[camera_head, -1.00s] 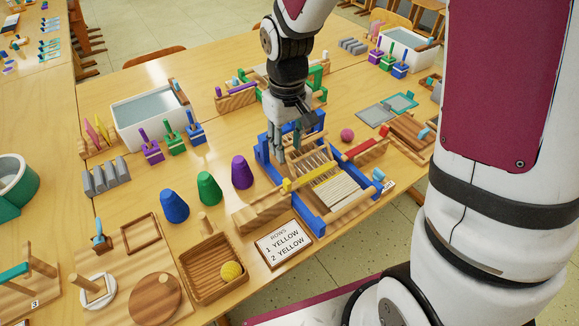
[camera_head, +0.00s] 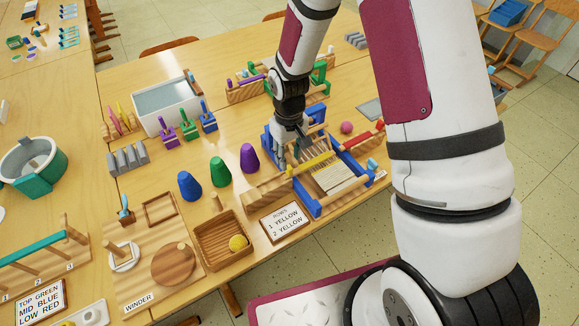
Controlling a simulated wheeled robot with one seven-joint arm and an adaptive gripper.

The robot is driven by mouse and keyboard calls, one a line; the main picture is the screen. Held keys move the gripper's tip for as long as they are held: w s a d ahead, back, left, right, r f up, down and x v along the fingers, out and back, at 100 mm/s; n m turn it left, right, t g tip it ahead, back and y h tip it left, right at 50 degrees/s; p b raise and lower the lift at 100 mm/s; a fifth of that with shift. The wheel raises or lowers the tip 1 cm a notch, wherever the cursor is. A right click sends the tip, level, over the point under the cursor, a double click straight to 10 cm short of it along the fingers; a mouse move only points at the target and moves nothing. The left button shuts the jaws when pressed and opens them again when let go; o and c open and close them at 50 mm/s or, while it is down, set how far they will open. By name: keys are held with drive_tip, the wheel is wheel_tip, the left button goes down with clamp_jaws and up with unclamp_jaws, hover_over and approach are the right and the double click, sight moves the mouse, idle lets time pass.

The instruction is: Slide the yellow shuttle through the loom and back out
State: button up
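The yellow shuttle (camera_head: 312,163) lies across the blue-framed loom (camera_head: 314,206), its left end toward the wooden block at the loom's left side. Pale warp threads run along the loom, in front of and behind the shuttle. My gripper (camera_head: 292,153) points down over the back left part of the loom, just behind the shuttle. Its fingers look apart, with nothing visible between them. I cannot tell whether a fingertip touches the shuttle or the loom.
A red shuttle (camera_head: 364,137) rests on a wooden block right of the loom, near a pink ball (camera_head: 346,127). Purple (camera_head: 249,158), green (camera_head: 220,171) and blue (camera_head: 189,185) cones stand at left. A sign (camera_head: 284,221) reading "1 YELLOW, 2 YELLOW" lies in front.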

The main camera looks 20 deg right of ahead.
sight(289, 167)
wheel_tip(289, 167, down, 6)
drive_tip(key=shift+r, duration=0.1)
idle(0.4)
clamp_jaws()
